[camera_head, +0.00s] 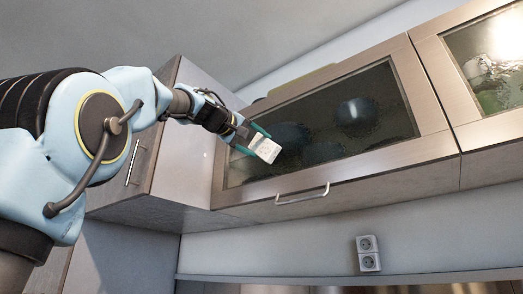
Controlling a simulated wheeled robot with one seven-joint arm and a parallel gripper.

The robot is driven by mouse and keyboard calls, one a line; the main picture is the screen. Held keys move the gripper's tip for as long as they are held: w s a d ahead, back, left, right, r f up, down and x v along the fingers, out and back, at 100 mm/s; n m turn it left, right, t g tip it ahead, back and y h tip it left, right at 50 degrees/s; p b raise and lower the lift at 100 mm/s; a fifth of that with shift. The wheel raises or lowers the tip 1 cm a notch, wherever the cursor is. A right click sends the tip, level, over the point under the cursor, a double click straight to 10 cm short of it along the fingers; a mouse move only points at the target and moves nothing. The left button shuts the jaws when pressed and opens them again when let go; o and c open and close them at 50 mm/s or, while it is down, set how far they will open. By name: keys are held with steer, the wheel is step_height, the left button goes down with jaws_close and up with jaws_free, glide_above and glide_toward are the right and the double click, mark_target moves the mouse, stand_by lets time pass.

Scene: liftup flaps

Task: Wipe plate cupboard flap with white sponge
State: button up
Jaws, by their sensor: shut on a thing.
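The white sponge (264,148) is in my gripper (254,138), whose green-tipped fingers are shut on it. The sponge is in front of the left part of the glass of the plate cupboard flap (390,158). I cannot tell whether the sponge touches the glass. The flap is closed, with a wide metal-toned frame and a bar handle (303,196) along its lower edge. Dark round shapes, probably plates (357,115), show dimly behind the glass.
Another glazed cupboard (466,85) adjoins on the right. A plain cupboard (165,150) with a vertical handle stands left, behind my arm. A double wall socket (368,253) is below the flap. The space in front of the flap's right part is clear.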

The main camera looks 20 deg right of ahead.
steer(key=shift+a, duration=0.2)
steer(key=shift+s+a+f+b, duration=0.1)
steer(key=shift+s+a+b, duration=0.3)
steer(key=shift+a, duration=0.2)
steer(key=shift+s+a, duration=0.3)
steer(key=shift+a, duration=0.25)
